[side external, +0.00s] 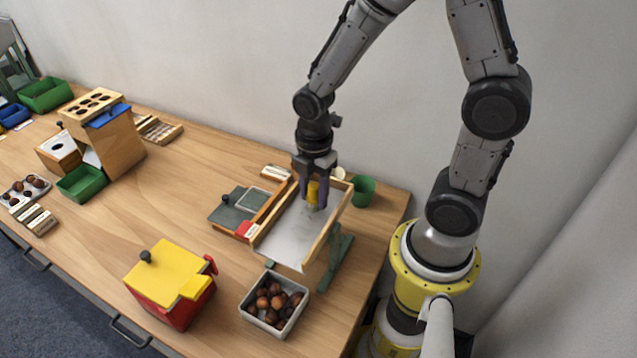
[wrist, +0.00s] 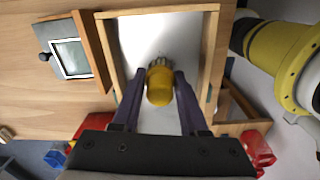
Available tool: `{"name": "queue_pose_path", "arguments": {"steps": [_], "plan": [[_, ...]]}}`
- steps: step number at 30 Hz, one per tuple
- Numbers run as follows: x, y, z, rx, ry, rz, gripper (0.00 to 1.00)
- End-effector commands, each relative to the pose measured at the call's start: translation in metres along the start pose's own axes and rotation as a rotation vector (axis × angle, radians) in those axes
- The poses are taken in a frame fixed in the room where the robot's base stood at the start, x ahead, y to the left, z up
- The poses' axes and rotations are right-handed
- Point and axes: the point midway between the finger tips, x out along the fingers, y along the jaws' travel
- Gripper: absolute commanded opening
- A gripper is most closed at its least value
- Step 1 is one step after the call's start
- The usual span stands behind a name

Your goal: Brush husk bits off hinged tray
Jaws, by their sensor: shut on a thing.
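The hinged tray (side external: 283,238) has a wooden rim and a pale grey bed. It appears tilted on a green stand (side external: 335,258) at the right of the table, and its bed fills the upper middle of the wrist view (wrist: 190,35). My gripper (side external: 313,195) is over the tray's upper part, pointing down. It is shut on a yellow-handled brush (wrist: 160,88), held between the two purple fingers. The bristles show beyond the handle at the bed; I cannot tell whether they touch it. Husk bits are too small to make out clearly.
A grey bin of chestnuts (side external: 249,319) stands below the tray's lower end. A red and yellow box (side external: 165,275) stands left of it. A green cup (side external: 362,190) is behind the tray; a dark green board (side external: 236,210) lies left. The table's middle is clear.

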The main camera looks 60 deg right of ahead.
Motion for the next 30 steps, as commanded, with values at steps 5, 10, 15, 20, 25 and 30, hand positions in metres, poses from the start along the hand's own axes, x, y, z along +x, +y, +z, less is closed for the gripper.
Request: {"name": "queue_pose_path", "arguments": {"steps": [5, 10, 15, 20, 25, 30], "plan": [[0.000, -0.003, -0.017, -0.004, 0.000, 0.000, 0.00], [0.000, -0.005, -0.032, -0.004, 0.000, -0.001, 0.00], [0.000, -0.007, -0.047, -0.004, 0.000, 0.000, 0.00], [0.000, -0.008, -0.049, 0.005, 0.000, 0.000, 0.00], [0.000, -0.005, -0.033, 0.006, 0.000, 0.000, 0.00], [0.000, -0.003, -0.018, 0.005, 0.000, -0.001, 0.00]]}}
